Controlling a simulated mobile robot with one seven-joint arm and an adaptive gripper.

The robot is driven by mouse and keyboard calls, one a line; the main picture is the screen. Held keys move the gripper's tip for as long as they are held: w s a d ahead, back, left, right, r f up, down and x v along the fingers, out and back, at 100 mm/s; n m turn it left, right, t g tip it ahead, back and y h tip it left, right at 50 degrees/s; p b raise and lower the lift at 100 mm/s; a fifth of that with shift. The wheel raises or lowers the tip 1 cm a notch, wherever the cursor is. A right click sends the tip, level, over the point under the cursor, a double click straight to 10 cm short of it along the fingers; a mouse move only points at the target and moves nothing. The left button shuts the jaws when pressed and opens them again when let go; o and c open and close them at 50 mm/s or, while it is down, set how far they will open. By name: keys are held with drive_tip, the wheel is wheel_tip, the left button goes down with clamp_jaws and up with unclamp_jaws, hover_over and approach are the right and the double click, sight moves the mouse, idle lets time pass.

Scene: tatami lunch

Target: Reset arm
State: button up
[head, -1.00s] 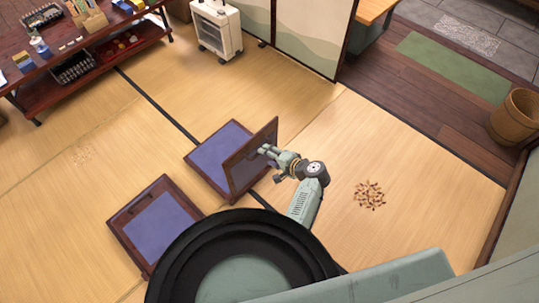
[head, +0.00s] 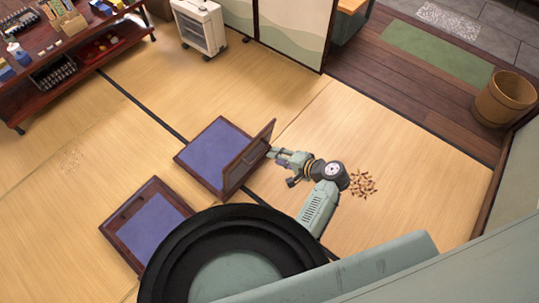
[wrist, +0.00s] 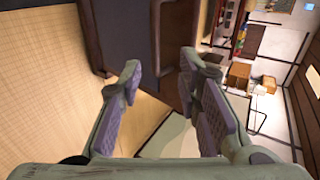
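My gripper (head: 274,156) is just right of the upright wooden backrest (head: 250,160) of a low floor chair in the head view. In the wrist view my gripper (wrist: 163,78) has its two purple-padded fingers apart, with nothing held between them. Dark wood of the backrest (wrist: 178,45) shows beyond the fingertips, and I cannot tell whether they touch it. The chair's purple-blue seat (head: 212,153) lies on the tatami, left of the backrest.
A second low chair with a purple-blue seat (head: 150,225) is at the lower left. Brown scraps (head: 362,185) lie on the mat right of my arm. A shelf (head: 75,60), a white heater (head: 200,27) and a wooden bucket (head: 505,98) stand around. The tatami (head: 290,85) behind is clear.

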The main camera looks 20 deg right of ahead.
drive_tip(key=shift+v, duration=0.8)
drive_tip(key=shift+w+a+r, duration=0.1)
drive_tip(key=shift+w, duration=0.05)
